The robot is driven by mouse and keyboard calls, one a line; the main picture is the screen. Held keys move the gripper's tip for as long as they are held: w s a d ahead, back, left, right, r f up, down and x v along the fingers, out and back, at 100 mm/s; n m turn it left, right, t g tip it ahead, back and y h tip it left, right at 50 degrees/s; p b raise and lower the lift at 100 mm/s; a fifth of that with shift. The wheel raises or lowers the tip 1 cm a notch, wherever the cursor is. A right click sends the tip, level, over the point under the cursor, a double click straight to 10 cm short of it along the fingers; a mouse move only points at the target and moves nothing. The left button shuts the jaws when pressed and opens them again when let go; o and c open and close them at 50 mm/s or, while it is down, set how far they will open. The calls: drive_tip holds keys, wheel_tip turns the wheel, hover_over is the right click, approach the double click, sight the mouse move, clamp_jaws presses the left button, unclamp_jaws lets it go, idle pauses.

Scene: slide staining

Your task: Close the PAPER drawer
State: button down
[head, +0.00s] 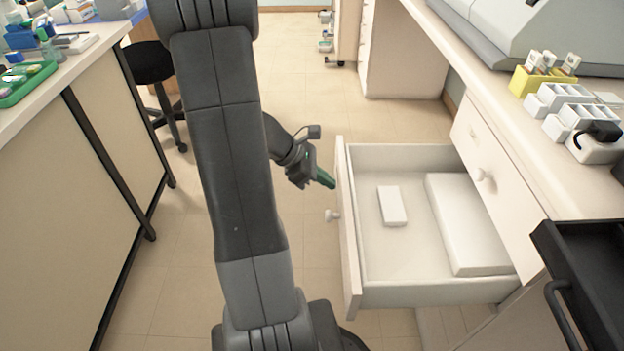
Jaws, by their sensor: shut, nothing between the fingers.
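The white drawer (350,230) stands pulled out from the cabinet on the right, with its round knob (333,215) on the front panel. No label is readable on it. Inside lie a small white block (392,206) and a larger flat white box or stack (468,223). My gripper (328,180), with green fingertips, is shut and empty. It is just left of the drawer's front panel, near its far end and above the knob in the picture. I cannot tell whether the fingertips touch the panel.
A closed drawer with a knob (484,175) is in the cabinet at right. The counter (565,190) above holds white racks (570,110) and a yellow holder (540,80). A black tray (590,270) juts out at lower right. A bench (90,130) and stool (152,62) stand left.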

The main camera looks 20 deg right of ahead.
drive_tip(key=shift+s+d, duration=0.1)
drive_tip(key=shift+d, duration=0.25)
drive_tip(key=shift+d, duration=0.1)
drive_tip(key=s+d, duration=0.2)
drive_tip(key=d, duration=0.7)
drive_tip(key=s+d+b, duration=0.1)
drive_tip(key=s+d, duration=0.2)
drive_tip(key=d, duration=0.6)
drive_tip(key=s+d+b, duration=0.1)
drive_tip(key=s+d, duration=0.1)
drive_tip(key=d, duration=0.8)
drive_tip(key=shift+s, duration=0.15)
drive_tip(key=shift+a, duration=0.15)
